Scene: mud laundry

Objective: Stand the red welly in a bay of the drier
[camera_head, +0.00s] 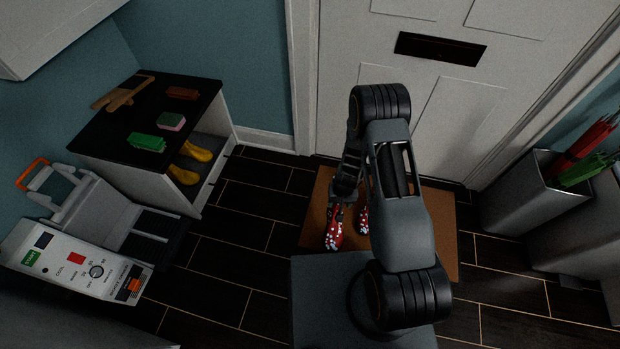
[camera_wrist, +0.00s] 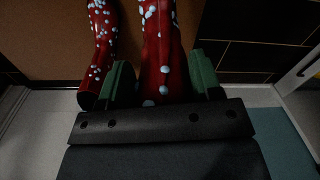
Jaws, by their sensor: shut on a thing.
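Two red wellies with pale spots are on the brown mat by the door. The left red welly (camera_head: 334,234) is below my gripper (camera_head: 342,200) in the head view. In the wrist view my gripper (camera_wrist: 162,82) is shut on this red welly (camera_wrist: 162,45), with a green-padded finger on each side. The other red welly (camera_head: 361,221) stands beside it, apart from the fingers; it also shows in the wrist view (camera_wrist: 102,45). The drier (camera_head: 105,218) is at the left, a pale unit with a control panel in front. Its bays are hard to make out.
A dark-topped bench (camera_head: 105,120) holds brushes and a sponge, with yellow wellies (camera_head: 190,158) on its lower shelf. An umbrella bin (camera_head: 525,195) stands at the right. The door (camera_head: 420,90) is close behind the mat (camera_head: 440,215). Tiled floor (camera_head: 250,210) is clear between mat and drier.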

